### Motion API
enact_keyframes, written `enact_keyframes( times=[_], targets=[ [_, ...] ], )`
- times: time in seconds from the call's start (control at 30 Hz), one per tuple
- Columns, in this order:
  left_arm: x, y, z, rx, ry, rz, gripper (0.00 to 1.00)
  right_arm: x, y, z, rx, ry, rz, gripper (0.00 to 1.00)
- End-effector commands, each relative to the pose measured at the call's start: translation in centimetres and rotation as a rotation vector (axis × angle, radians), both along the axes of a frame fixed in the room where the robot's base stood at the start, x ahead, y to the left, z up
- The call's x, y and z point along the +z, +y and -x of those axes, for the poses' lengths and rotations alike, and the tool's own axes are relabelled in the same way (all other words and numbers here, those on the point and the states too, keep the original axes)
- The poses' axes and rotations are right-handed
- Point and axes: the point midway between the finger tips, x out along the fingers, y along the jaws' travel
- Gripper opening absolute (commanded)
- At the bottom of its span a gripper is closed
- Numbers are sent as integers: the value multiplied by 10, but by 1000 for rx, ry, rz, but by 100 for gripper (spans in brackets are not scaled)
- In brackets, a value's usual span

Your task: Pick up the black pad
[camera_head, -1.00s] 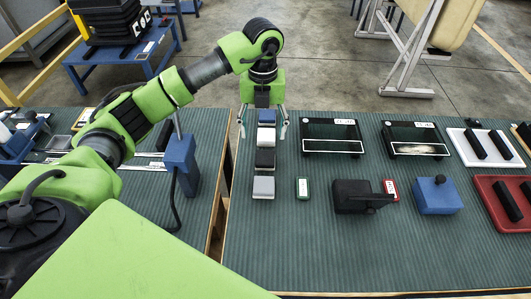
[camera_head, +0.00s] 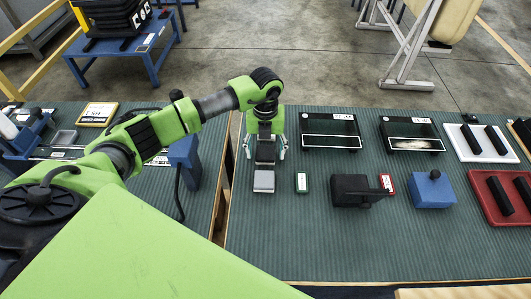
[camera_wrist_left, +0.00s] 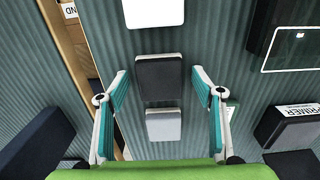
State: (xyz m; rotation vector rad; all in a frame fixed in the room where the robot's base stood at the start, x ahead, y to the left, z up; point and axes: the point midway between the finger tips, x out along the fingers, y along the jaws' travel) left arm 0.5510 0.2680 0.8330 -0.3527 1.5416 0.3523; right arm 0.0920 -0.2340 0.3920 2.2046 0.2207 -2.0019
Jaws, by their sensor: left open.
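The black pad (camera_head: 265,158) lies on the green ribbed tabletop in a column of pads. In the left wrist view the black pad (camera_wrist_left: 160,78) is in the middle, between a white pad (camera_wrist_left: 153,12) above and a grey pad (camera_wrist_left: 163,125) below. The grey pad (camera_head: 264,181) also shows in the head view, nearer to me. My left gripper (camera_head: 265,151) is open and empty, pointing down over the black pad. In the wrist view its fingers (camera_wrist_left: 160,77) are apart, one on each side of the black pad. The gripper partly hides the column in the head view.
A white tray (camera_head: 481,143) and a red tray (camera_head: 502,198) are far right. The front tabletop is clear.

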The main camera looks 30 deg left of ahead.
Motion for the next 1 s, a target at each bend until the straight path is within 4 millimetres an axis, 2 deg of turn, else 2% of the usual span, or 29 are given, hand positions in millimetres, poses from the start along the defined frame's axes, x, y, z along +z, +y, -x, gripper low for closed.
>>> enact_keyframes(
  times=[0.1, 0.27, 0.73, 0.93, 1.0],
  targets=[
    [0, 0, 0, 0, 0, 0, 61, 0, 3, 2, 0, 4, -2, 0],
    [0, 0, 0, 0, 0, 0, 20, -1, 3, 3, 0, 6, -3, 0],
    [6, 0, -1, 1, -1, 0, 19, -5, 1, 4, 1, 6, -1, 0],
    [31, 0, -1, -1, -5, -1, 19, -19, -2, 4, 2, 7, 3, 0],
    [44, -11, 5, -5, -4, 1, 19, -19, -3, 4, 2, 6, 4, 0]
  ],
)
